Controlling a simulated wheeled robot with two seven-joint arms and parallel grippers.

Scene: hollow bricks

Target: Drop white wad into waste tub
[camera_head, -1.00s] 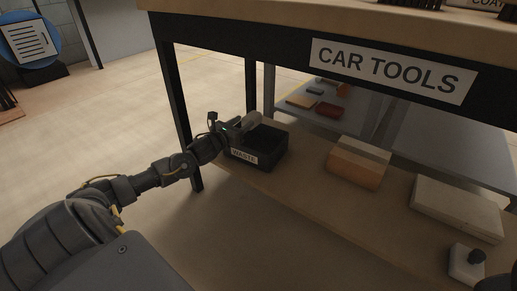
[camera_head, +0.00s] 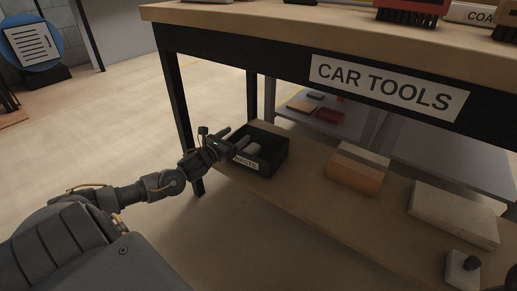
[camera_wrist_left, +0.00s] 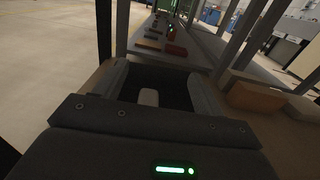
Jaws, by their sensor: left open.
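The black waste tub (camera_head: 270,170) with a white WASTE label stands at the left end of the lower wooden shelf, under the table top. The pale white wad (camera_head: 250,148) shows inside the tub's opening, near its label side. My left gripper (camera_head: 233,142) is open at the tub's left edge, its fingers pointing over the opening. In the left wrist view the wad (camera_wrist_left: 148,97) shows between the spread fingers, against the tub's dark inside. Whether it rests on the tub's floor is hard to tell. My right gripper is not in view.
An orange-tan block (camera_head: 357,168) and a long beige block (camera_head: 453,213) lie right of the tub. A white block with a dark knob (camera_head: 462,267) is nearer. The CAR TOOLS table edge (camera_head: 310,60) overhangs the shelf; a dark leg (camera_head: 180,120) stands left.

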